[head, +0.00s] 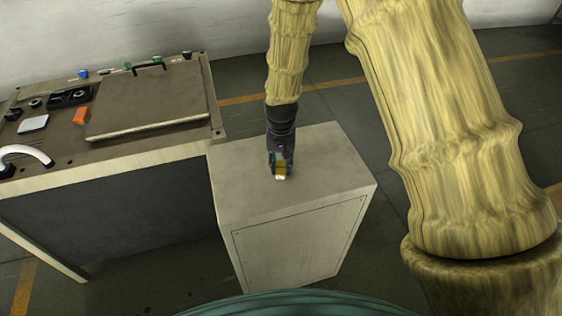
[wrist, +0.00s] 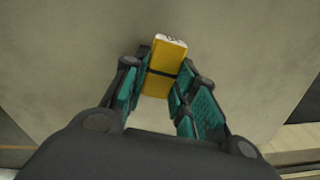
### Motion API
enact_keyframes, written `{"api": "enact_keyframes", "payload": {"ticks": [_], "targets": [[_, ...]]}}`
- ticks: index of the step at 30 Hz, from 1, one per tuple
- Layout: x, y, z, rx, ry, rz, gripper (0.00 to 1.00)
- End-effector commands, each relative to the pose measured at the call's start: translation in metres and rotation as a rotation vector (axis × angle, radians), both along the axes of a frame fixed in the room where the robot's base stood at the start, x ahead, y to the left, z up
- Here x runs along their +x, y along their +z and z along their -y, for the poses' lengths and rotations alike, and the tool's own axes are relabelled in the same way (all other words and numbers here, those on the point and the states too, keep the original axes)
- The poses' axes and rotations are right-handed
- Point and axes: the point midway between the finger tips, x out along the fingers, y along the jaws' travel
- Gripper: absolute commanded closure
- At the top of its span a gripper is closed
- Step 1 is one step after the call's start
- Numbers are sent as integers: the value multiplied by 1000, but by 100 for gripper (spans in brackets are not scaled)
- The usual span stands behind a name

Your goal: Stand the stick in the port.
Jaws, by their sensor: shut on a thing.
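The stick (wrist: 165,62) is a yellow block with a black band and a pale end, seen in the wrist view between teal finger pads. My gripper (wrist: 160,95) is shut on it, with the pale end sticking out past the fingertips. In the head view my gripper (head: 281,163) points down over the top of a grey cabinet, and a small yellow and white part of the stick (head: 281,174) shows at its tip. I cannot tell whether the stick touches the cabinet top. A black block with dark openings (head: 69,97) on the bench at left may hold the port.
The grey cabinet (head: 335,165) has a bare top and adjoins the bench (head: 150,152). The bench carries a handled lid plate (head: 150,100), an orange block (head: 81,116), a pale square (head: 33,123), a curved white handle (head: 28,152) and several knobs along the back.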

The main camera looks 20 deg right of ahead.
Motion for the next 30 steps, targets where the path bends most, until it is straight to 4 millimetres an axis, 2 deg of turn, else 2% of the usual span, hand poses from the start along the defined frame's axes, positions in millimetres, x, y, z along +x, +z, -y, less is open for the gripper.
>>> {"api": "enact_keyframes", "payload": {"ticks": [12,13,16,30], "targets": [[0,-5,0,0,0,0,99],[0,-5,0,0,0,0,70],[0,-5,0,0,0,0,52],[1,2,0,0,0,2,51]]}}
